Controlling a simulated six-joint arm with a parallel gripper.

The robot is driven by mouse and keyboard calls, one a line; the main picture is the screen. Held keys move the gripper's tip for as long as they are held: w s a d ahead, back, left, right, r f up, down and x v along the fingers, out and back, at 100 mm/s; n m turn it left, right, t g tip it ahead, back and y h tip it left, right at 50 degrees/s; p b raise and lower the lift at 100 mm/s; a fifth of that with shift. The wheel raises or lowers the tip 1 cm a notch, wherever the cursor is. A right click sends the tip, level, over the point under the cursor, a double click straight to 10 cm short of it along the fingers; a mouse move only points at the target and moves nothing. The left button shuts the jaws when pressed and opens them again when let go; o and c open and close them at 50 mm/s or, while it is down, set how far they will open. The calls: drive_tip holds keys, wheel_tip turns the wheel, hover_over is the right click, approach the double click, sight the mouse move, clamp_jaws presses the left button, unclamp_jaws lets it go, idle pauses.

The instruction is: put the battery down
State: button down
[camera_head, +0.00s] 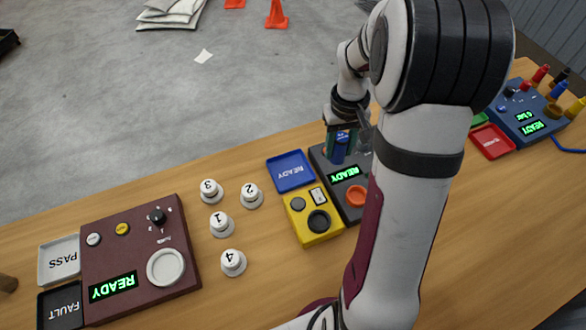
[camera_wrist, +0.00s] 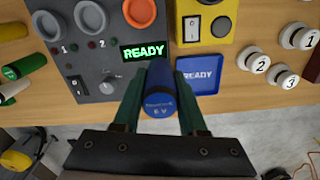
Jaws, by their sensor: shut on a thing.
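The battery is a blue cylinder (camera_wrist: 158,95) held between the two green fingers of my gripper (camera_wrist: 159,84) in the wrist view. Its labelled end faces the wrist camera. In the head view the battery (camera_head: 338,150) hangs in my gripper (camera_head: 342,132) above the far part of the dark grey tester (camera_head: 352,212). A blue tray marked READY (camera_head: 291,172) lies beside the tester. In the wrist view the tray (camera_wrist: 198,76) is just right of the battery and the grey tester (camera_wrist: 88,82) is to its left. My arm hides part of the tester.
A yellow box (camera_head: 312,218) adjoins the tester. Several white numbered knobs (camera_head: 221,224) stand left of it. A maroon panel (camera_head: 140,258) is at the left. A red tray (camera_head: 492,142) and a blue unit (camera_head: 530,112) are at the right. Bare wood shows at the front.

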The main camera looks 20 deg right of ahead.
drive_tip(key=w+a+f, duration=0.4)
drive_tip(key=a, duration=0.1)
drive_tip(key=w+a+f, duration=0.2)
drive_tip(key=w+a, duration=0.1)
drive_tip(key=shift+w+f, duration=0.1)
drive_tip(key=shift+f, duration=0.1)
drive_tip(key=shift+w+a+f, duration=0.1)
drive_tip(key=shift+f, duration=1)
drive_tip(key=shift+w+a+f, duration=0.1)
drive_tip(key=shift+f, duration=0.95)
drive_tip(key=shift+f, duration=0.1)
drive_tip(key=shift+c, duration=2.3)
unclamp_jaws()
wheel_tip(320, 180, up, 12)
drive_tip(key=s+a+r+m, duration=0.1)
drive_tip(key=s+a+r, duration=0.55)
drive_tip(key=s, duration=0.45)
drive_tip(key=s+a+m+y, duration=0.1)
drive_tip(key=s+a, duration=0.1)
drive_tip(key=s, duration=0.6)
drive_tip(key=s+a+r+m, duration=0.1)
drive_tip(key=s+a, duration=0.2)
drive_tip(key=s, duration=0.5)
drive_tip(key=shift+s+y, duration=0.4)
